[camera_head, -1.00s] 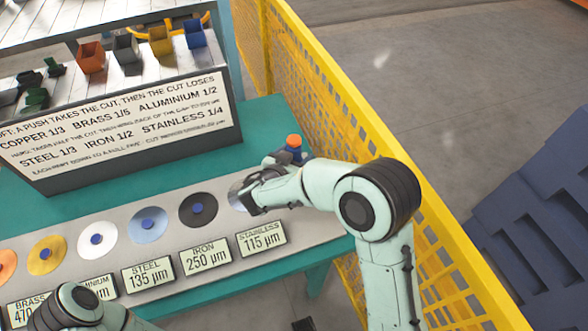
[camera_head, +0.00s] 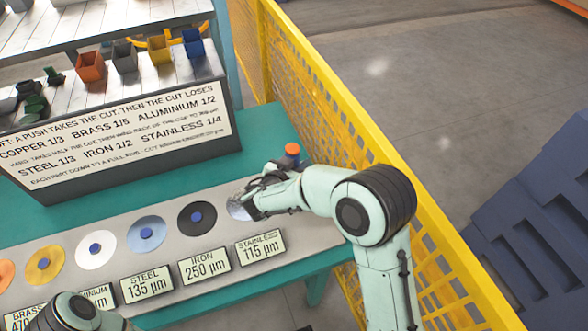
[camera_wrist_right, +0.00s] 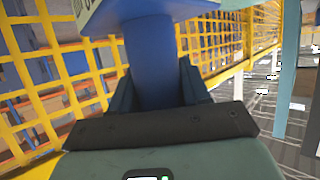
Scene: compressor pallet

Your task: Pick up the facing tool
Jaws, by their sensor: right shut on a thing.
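My right gripper (camera_head: 255,198) is at the right end of the row of discs, over the stainless disc (camera_head: 238,208), and partly covers it. In the right wrist view my right gripper (camera_wrist_right: 155,95) is shut on a blue cylinder (camera_wrist_right: 152,55), one dark finger on each side. The cylinder looks like the handle of the facing tool; its far end is hidden or out of the picture. In the head view an orange cap (camera_head: 292,149) shows just behind the gripper; I cannot tell whether it belongs to the held thing. My left gripper is out of view.
Several discs with blue hubs lie in a row on the grey strip of the teal bench (camera_head: 265,125), with labels in front. A lettered sign board (camera_head: 120,140) and small coloured bins stand behind. A yellow mesh fence (camera_head: 330,120) runs close along the right.

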